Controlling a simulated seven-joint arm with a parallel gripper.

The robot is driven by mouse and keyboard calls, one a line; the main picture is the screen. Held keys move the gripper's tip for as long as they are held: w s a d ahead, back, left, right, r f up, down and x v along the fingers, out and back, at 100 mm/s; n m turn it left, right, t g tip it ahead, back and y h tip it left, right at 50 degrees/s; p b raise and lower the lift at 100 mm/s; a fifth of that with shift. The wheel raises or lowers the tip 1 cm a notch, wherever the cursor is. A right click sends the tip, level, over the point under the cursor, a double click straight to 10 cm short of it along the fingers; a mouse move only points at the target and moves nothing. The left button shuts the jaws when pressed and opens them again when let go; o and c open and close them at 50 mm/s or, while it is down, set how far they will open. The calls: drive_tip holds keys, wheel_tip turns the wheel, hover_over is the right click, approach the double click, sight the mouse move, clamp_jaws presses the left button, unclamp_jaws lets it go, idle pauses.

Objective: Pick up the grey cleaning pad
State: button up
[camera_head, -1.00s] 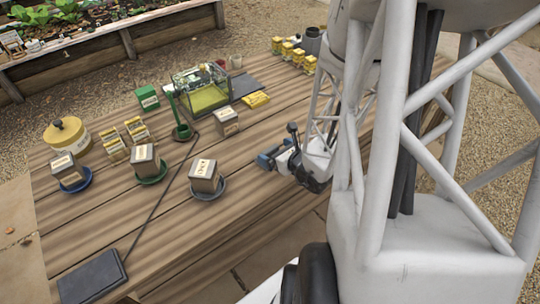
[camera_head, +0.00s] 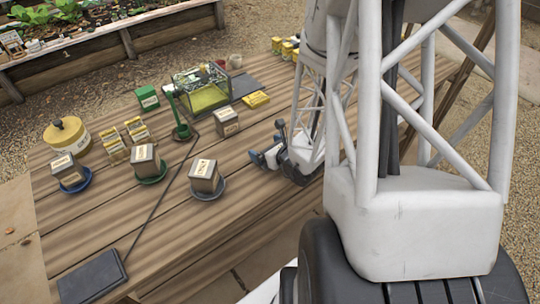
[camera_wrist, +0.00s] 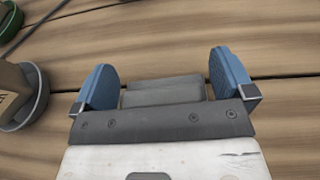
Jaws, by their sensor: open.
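My gripper (camera_head: 262,159) is over the right part of the wooden table, its blue fingers pointing left. In the wrist view my gripper (camera_wrist: 165,82) is open, with its fingers wide apart. Grey block shapes lie between the fingers there; I cannot tell whether they are part of my gripper or a separate pad. No thing is clearly the grey cleaning pad. A dark grey flat slab (camera_head: 92,278) lies at the table's front left corner, with a cable at it.
The table's front middle is clear except for the cable (camera_head: 152,222).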

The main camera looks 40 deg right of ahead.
idle(0.5)
drive_tip(key=c, duration=0.6)
drive_tip(key=shift+r, duration=0.1)
drive_tip(key=shift+r, duration=4.9)
